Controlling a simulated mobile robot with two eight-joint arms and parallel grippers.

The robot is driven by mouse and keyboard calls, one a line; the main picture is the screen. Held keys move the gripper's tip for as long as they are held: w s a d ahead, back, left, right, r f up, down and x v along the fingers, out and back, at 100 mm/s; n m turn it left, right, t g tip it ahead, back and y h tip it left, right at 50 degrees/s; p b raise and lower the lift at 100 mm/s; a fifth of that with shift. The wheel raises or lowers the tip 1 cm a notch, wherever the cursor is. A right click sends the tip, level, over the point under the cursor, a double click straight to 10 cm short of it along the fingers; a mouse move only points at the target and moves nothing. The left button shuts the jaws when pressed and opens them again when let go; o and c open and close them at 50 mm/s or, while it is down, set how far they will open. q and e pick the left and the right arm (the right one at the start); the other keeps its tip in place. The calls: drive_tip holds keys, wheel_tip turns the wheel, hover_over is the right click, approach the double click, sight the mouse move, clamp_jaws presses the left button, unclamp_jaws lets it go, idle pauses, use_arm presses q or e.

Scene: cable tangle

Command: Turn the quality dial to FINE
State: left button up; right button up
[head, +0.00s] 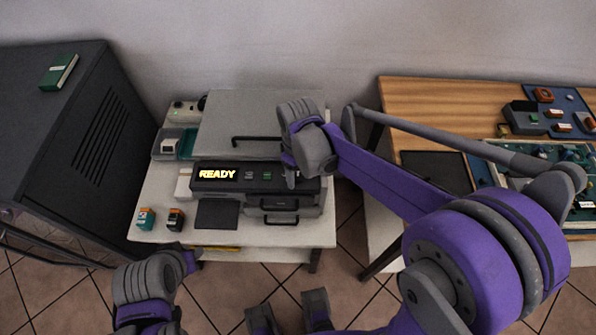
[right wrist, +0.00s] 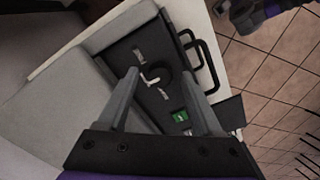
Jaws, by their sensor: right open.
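The grey machine with the lit READY display (head: 218,174) stands on a white table. In the right wrist view, a dark round dial (right wrist: 158,74) with pale marks around it sits on the machine's black panel (right wrist: 127,54). My right gripper (right wrist: 158,70) is open, its two fingers apart on either side of the dial. Contact cannot be told. In the head view my right gripper (head: 291,170) is over the panel's right part and hides the dial. The marks are too small to read. My left arm shows at the lower left; its jaws are not clear.
A green button (right wrist: 180,116) lies on the panel near the dial. Dark handles (head: 280,212) stick out from the machine's front. Small cartridges (head: 146,217) stand on the table's front left. A wooden bench (head: 450,97) with boards is at right, a dark cabinet (head: 50,130) at left.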

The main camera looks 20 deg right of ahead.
clamp_jaws()
drive_tip(key=shift+m, duration=0.3)
drive_tip(key=m, duration=1.1)
drive_tip(key=shift+b, duration=0.3)
drive_tip(key=shift+m, duration=0.3)
idle(0.4)
unclamp_jaws()
